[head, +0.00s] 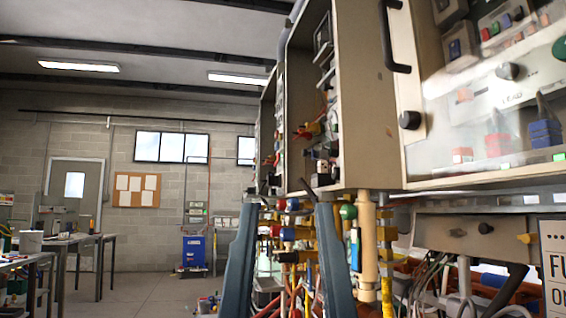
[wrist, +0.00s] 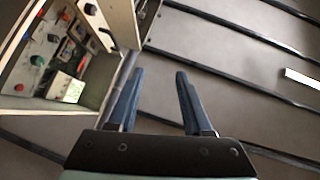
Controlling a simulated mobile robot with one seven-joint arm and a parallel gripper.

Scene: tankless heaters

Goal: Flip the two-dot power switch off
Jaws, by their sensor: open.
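My gripper (head: 286,200) points up in front of the heater cabinets in the head view, its two blue-grey fingers apart with nothing between them. It also shows open in the wrist view (wrist: 159,76). An open cabinet (head: 352,110) with wiring and switches inside stands behind and above the fingertips. A nearer cabinet with a clear door (head: 490,100) at the upper right holds red, blue and black switches. In the wrist view an open cabinet (wrist: 112,95) with knobs and switches is at the left. No two-dot marking is readable, so I cannot tell which switch is the two-dot one.
Coloured pipes and valves (head: 380,240) hang below the cabinets, close to the fingers. A grey panel with a black knob (head: 486,228) is at the lower right. A door handle (head: 391,35) sticks out above.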

